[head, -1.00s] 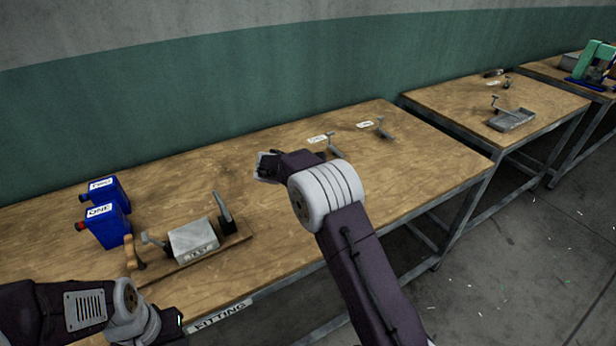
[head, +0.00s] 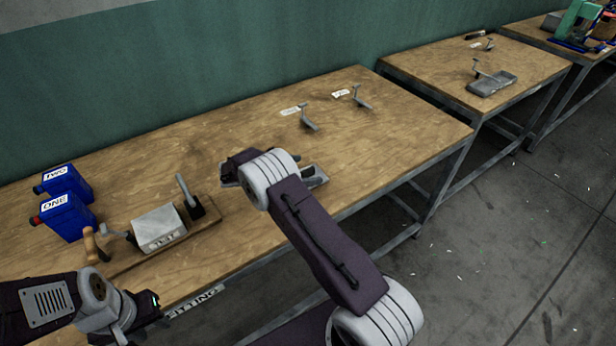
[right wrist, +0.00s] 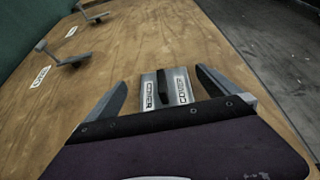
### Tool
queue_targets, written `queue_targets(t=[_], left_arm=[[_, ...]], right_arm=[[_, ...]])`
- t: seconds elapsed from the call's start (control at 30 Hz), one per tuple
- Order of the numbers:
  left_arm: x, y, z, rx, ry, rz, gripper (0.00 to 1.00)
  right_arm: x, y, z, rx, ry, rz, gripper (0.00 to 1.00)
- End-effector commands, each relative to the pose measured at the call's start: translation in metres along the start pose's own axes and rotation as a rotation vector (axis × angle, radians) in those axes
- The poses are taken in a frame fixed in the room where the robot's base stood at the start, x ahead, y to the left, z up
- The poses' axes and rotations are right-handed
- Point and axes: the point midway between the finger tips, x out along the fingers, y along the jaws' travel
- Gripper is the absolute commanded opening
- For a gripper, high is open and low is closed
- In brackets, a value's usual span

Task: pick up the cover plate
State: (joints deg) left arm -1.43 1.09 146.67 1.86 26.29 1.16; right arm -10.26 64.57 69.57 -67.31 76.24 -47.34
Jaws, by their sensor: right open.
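The cover plate (right wrist: 152,88) is a small grey plate with a dark raised handle and two white labels, one reading COVER. In the right wrist view it lies on the table between and a little beyond my right gripper's open fingers (right wrist: 166,95), apart from both. In the head view a grey part of what appears to be the plate (head: 315,177) shows beside my right arm, which hides the rest. My right gripper (head: 232,165) is low over the table there. My left gripper (head: 150,302) is at the lower left; its jaws are unclear.
A press fixture with a grey block (head: 158,229) stands on the wooden table (head: 130,170). Two blue containers (head: 62,205) stand left of it. Two metal hooked stands (head: 308,118) (head: 360,98) stand toward the back right. A second table (head: 440,72) is beyond a gap.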

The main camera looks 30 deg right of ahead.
Motion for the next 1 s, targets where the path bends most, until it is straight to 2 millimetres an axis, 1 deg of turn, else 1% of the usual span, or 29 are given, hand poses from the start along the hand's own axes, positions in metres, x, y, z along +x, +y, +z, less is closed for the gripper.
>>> queue_targets(t=[0.07,0.3,0.37,0.5,0.53,0.57,0.6,0.67,0.7,0.8,1.0], left_arm=[[-0.001,0.0,0.0,0.0,0.0,0.0,0.36],[-0.006,0.0,-0.001,0.0,0.0,0.0,0.36],[-0.006,0.0,-0.001,0.0,0.0,0.0,0.36],[-0.005,0.0,-0.001,0.0,0.0,0.0,0.36],[-0.005,0.0,-0.001,0.0,0.0,0.0,0.36],[-0.005,0.0,-0.001,0.0,0.0,0.0,0.36],[-0.005,0.0,-0.001,0.0,0.0,0.0,0.36],[-0.005,0.0,-0.001,0.0,0.0,0.0,0.36],[-0.005,0.0,-0.001,0.0,0.0,0.0,0.36],[-0.005,0.0,-0.001,0.0,0.0,0.0,0.36],[-0.005,0.0,0.0,0.0,0.0,0.0,0.36]], right_arm=[[0.007,-0.001,-0.001,-0.001,0.0,-0.002,1.0],[0.048,-0.004,-0.003,0.001,0.001,-0.003,1.0],[0.051,-0.004,-0.004,0.001,0.0,-0.001,1.0],[0.051,-0.003,-0.004,0.001,0.0,0.0,1.0],[0.051,-0.003,-0.004,0.001,0.0,0.0,0.94],[0.051,-0.003,-0.004,0.001,0.0,0.0,0.86],[0.051,-0.003,-0.004,0.001,0.0,0.0,0.75],[0.051,-0.003,-0.004,0.001,0.0,0.0,0.58],[0.051,-0.003,-0.004,0.001,0.0,0.0,0.47],[0.05,-0.003,-0.003,0.001,-0.001,0.0,0.22],[0.05,-0.003,-0.003,0.001,0.0,0.0,0.22]])
